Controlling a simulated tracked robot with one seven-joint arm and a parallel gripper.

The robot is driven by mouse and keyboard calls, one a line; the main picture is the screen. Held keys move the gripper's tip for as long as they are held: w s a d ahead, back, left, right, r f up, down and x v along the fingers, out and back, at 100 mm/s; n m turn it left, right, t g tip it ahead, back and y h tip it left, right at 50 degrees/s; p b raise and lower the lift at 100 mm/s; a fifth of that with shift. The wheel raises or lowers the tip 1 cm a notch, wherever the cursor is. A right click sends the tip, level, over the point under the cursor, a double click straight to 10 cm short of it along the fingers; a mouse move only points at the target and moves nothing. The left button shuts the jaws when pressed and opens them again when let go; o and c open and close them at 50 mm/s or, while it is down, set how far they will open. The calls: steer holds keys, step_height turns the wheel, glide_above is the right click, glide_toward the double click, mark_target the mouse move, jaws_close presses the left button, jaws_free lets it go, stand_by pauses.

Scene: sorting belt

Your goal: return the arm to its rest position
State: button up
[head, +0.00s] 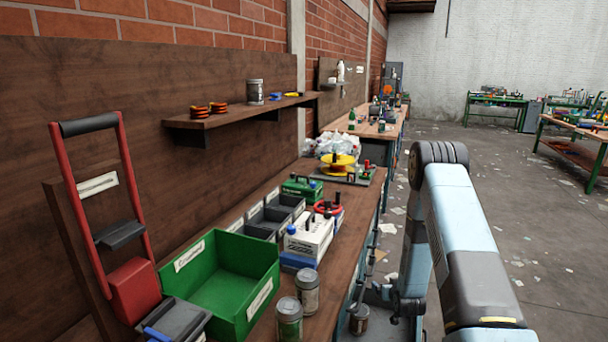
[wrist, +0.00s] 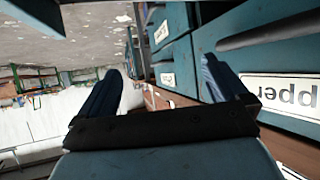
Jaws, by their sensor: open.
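My arm is folded down in the right half of the head view, in front of the workbench (head: 325,262) and above the floor. My gripper (head: 400,308) hangs low beside the bench edge in the head view, small and partly dark. In the wrist view my gripper (wrist: 158,85) shows two dark blue fingers spread wide apart, with nothing between them. Blue drawer fronts (wrist: 180,70) with white labels stand close by the right finger in that view.
A green bin (head: 215,280), a white-and-blue box (head: 308,238) and metal cans (head: 289,318) crowd the bench. A wall shelf (head: 240,115) is above. A can (head: 359,320) stands low beside the bench. The floor (head: 540,230) to the right is open, with scattered paper scraps.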

step_height(320, 180, up, 21)
steer(key=a+g, duration=0.1)
steer(key=g, duration=0.1)
steer(key=s+a+r+g, duration=0.1)
steer(key=s+r, duration=0.4)
steer(key=r, duration=0.3)
steer(key=s+a+r, duration=0.2)
steer(key=s+r, duration=0.2)
steer(key=r, duration=0.4)
steer(key=s+a+r+g, duration=0.1)
steer(key=s+r, duration=0.3)
steer(key=s, duration=0.7)
steer(key=s+a+r+g, duration=0.1)
steer(key=s+r, duration=0.4)
steer(key=s, duration=0.7)
steer(key=s+a+r+g, duration=0.1)
steer(key=s+r, duration=0.4)
steer(key=s, duration=0.6)
steer(key=shift+s+a+r, duration=0.15)
steer(key=shift+a, duration=0.55)
steer(key=shift+c, duration=0.2)
